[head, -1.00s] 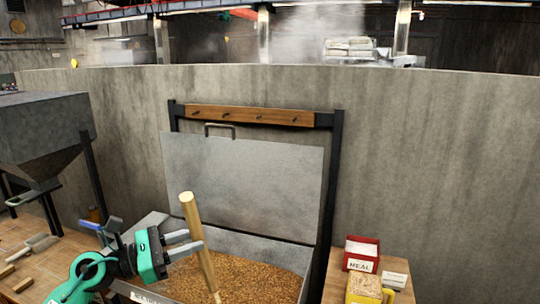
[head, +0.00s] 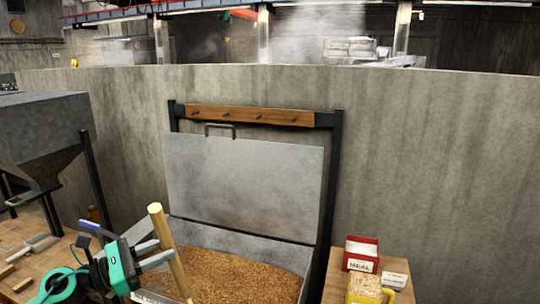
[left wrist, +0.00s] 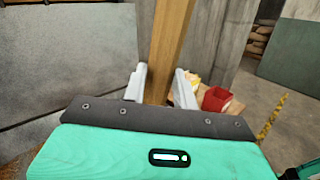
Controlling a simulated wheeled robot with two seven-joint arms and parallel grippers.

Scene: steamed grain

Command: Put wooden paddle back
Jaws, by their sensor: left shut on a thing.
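The wooden paddle (head: 172,254) shows in the head view as a pale wooden handle, tilted with its top leaning left. Its lower end runs out of view at the bottom, in front of the grain bin. My left gripper (head: 157,255) is shut on the handle below its top end. The left wrist view also shows the handle (left wrist: 167,45) between the two grey fingers (left wrist: 158,86). A wooden rack bar with several dark pegs (head: 250,116) stands behind the bin, and nothing hangs on it. My right gripper is not in view.
The metal bin (head: 262,243) holds brown grain (head: 235,272), its lid (head: 245,185) raised against the rack frame. A red box (head: 362,250) and a yellow container (head: 366,287) stand on the right table. A grey hopper (head: 42,130) stands left, above a wooden table with tools.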

